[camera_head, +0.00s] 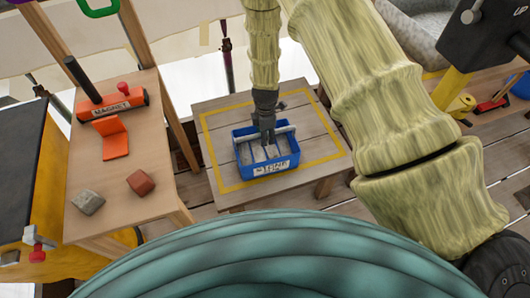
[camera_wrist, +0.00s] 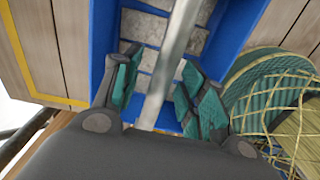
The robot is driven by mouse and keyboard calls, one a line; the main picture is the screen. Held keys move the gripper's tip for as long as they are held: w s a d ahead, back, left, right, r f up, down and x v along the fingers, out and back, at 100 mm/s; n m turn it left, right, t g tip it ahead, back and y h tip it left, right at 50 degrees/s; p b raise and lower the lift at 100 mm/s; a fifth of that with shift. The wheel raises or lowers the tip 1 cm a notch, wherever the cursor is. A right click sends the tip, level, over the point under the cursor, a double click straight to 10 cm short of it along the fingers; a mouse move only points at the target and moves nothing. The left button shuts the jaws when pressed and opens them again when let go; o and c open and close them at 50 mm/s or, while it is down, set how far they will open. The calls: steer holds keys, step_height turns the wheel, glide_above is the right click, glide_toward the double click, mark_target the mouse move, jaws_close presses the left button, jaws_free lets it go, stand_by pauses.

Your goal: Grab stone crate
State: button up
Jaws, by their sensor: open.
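The stone crate (camera_head: 282,166) is a blue open box with a pale label on its front and grey stone blocks inside. It sits on a low wooden table inside a yellow taped outline. A grey bar handle (camera_wrist: 176,50) spans its top. My gripper (camera_head: 267,138) points down over the crate's middle. In the wrist view my gripper (camera_wrist: 157,98) is open, with its teal-padded fingers on either side of the handle. I cannot tell whether the fingers touch it. The stone blocks (camera_wrist: 146,27) show below the bar.
The low table (camera_head: 215,120) has free room around the crate. A wooden bench (camera_head: 150,190) at left holds an orange magnet tool (camera_head: 112,105), an orange bracket (camera_head: 112,137), a red block (camera_head: 140,182) and a grey stone (camera_head: 88,201). Another bench with tools stands at right.

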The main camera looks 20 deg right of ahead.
jaws_close()
steer(key=shift+w+r, duration=0.1)
steer(key=shift+r, duration=0.1)
stand_by(0.5)
